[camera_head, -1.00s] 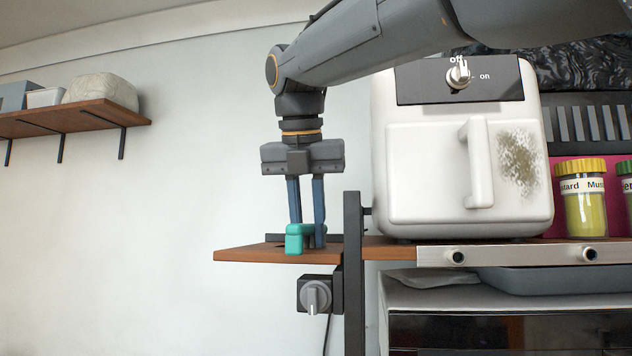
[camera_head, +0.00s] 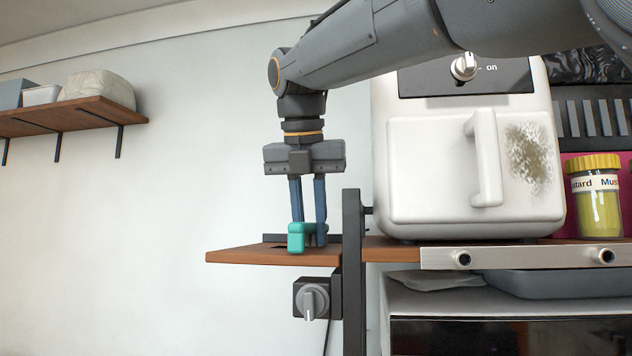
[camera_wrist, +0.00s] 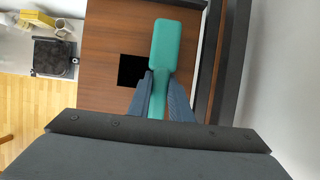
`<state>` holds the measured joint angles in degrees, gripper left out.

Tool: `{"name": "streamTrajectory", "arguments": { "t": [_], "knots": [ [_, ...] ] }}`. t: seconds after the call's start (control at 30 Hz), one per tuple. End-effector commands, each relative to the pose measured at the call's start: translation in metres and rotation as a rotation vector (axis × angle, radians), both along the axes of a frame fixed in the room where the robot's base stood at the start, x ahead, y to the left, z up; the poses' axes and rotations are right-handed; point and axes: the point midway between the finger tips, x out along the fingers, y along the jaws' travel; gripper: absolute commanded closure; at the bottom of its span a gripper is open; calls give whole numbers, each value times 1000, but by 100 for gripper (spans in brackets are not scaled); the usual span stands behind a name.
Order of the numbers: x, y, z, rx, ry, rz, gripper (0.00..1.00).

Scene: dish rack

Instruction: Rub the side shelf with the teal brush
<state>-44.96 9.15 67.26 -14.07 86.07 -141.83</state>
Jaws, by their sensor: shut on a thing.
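My gripper (camera_head: 308,244) points straight down over the brown wooden side shelf (camera_head: 240,256), with its fingers shut on the teal brush (camera_head: 297,237). The brush is low at the shelf top and seems to touch it. In the wrist view the brush (camera_wrist: 177,45) lies lengthwise between my fingers (camera_wrist: 160,85), its wide end reaching away over the side shelf (camera_wrist: 112,45). A dark square patch (camera_wrist: 132,70) shows on the shelf beside the brush. The underside of the brush is hidden.
A black post (camera_head: 352,270) stands at the shelf's right end, beside a white air fryer (camera_head: 430,190) with a brown stain. A mustard jar (camera_head: 598,205) is farther right. A knob (camera_head: 311,300) sits below the shelf. Left of the shelf is free room before the wall.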

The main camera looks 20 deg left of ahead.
Motion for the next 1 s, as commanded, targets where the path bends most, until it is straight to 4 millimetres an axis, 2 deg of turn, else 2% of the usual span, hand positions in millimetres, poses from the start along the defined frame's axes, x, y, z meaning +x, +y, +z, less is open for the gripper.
{"name": "streamTrajectory", "arguments": {
  "t": [0.1, 0.6, 0.8, 1.0],
  "knots": [
    [1, -1, 22, 2, -3, -2, 100],
    [5, -6, 66, 2, -3, -12, 100],
    [5, -8, 79, 2, -2, -17, 100],
    [5, -8, 80, 2, -1, -17, 100]
  ]
}}
